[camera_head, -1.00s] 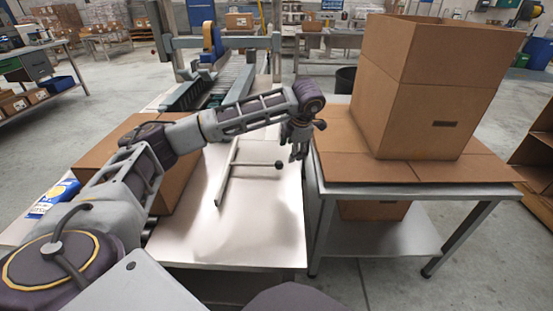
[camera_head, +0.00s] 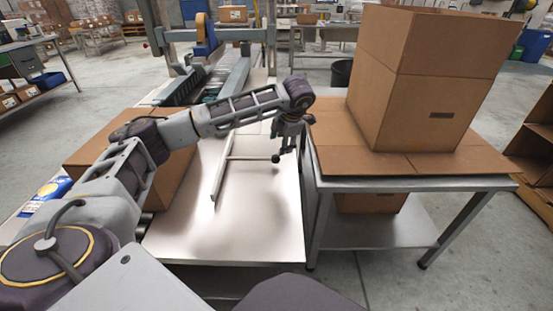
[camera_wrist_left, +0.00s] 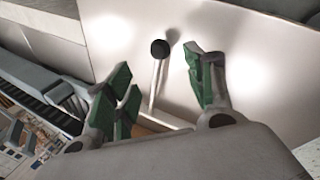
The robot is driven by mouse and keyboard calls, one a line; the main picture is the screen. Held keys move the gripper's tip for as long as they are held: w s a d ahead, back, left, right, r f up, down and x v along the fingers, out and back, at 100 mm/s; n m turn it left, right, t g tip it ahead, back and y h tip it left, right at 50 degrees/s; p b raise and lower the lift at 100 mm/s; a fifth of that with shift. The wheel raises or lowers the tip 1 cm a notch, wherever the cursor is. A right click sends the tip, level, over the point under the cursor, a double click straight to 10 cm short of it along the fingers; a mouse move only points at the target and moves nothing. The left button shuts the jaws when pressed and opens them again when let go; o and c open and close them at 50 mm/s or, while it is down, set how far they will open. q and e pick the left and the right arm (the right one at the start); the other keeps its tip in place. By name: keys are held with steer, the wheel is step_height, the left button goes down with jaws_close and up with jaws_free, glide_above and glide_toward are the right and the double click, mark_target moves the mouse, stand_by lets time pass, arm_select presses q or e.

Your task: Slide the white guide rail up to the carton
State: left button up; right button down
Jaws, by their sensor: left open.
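The white guide rail (camera_head: 221,172) lies on the pale steel table, with a rod (camera_head: 250,158) running right from it to a black knob (camera_head: 275,158). A closed brown carton (camera_head: 172,178) sits left of the rail, partly behind my left arm, with bare table between them. My left gripper (camera_head: 285,147) is open above the table at the knob end of the rod. In the wrist view its green-padded fingers (camera_wrist_left: 158,72) stand either side of the rod, and the knob (camera_wrist_left: 160,48) shows between and beyond them. Contact cannot be told. My right gripper is out of view.
A tall carton (camera_head: 425,80) stands on cardboard on a side table (camera_head: 420,185) at the right. A conveyor frame (camera_head: 225,75) is at the back. The front of the steel table (camera_head: 235,230) is clear.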

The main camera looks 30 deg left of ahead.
mark_target(277, 157)
arm_select(q)
steer(key=b+x, duration=0.2)
steer(key=x, duration=0.7)
steer(key=shift+f, duration=0.4)
steer(key=shift+w+a+f+b, duration=0.2)
steer(key=shift+a+f+b, duration=0.05)
steer(key=shift+f+b, duration=0.2)
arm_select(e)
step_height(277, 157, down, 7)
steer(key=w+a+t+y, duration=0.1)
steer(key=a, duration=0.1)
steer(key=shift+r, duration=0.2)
arm_select(q)
jaws_close()
